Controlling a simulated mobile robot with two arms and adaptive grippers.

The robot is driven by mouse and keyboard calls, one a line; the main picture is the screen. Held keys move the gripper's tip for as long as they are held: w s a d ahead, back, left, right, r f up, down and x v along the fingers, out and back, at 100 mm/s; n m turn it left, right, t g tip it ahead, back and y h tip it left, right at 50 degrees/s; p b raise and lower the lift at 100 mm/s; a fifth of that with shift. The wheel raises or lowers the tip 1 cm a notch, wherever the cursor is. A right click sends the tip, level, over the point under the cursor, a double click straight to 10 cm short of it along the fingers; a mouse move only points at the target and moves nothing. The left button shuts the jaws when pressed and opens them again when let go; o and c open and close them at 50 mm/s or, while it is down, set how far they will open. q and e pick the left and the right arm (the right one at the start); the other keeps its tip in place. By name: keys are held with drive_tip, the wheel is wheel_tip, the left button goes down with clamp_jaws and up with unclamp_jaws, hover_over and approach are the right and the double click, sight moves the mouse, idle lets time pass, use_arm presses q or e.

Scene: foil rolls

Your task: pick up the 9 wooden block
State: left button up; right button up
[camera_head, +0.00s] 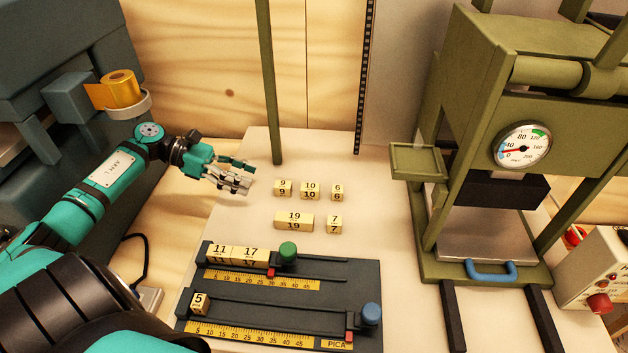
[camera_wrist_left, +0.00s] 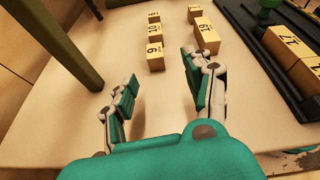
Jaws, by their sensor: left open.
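The 9 wooden block (camera_head: 283,187) stands on the pale table, at the left end of a row with the 10 block (camera_head: 310,190) and the 6 block (camera_head: 338,192). My left gripper (camera_head: 251,177) is open and empty, a short way left of the 9 block and apart from it. In the left wrist view the 9 block (camera_wrist_left: 155,57) shows upside down, beyond and between the two open fingertips (camera_wrist_left: 160,70). The 10 block (camera_wrist_left: 154,34) stands behind it. My right gripper is not in view.
The 19 block (camera_head: 293,222) and 7 block (camera_head: 334,224) stand in front of the row. A dark ruled tray (camera_head: 360,275) holds blocks 11, 17 and 5. A green post (camera_head: 270,90) rises behind my left gripper. A green press (camera_head: 480,150) stands right.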

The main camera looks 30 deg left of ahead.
sight(276, 184)
use_arm(q)
drive_tip(key=shift+w+a+r+m, duration=0.1)
drive_tip(key=shift+w+a+m, duration=0.25)
drive_tip(key=shift+w+m, duration=0.2)
drive_tip(key=p+x, duration=0.1)
drive_tip(key=x, duration=0.6)
drive_tip(key=shift+s+d+r, duration=0.1)
drive_tip(key=shift+s+d, duration=0.05)
drive_tip(key=shift+d, duration=0.15)
drive_tip(key=c, duration=0.9)
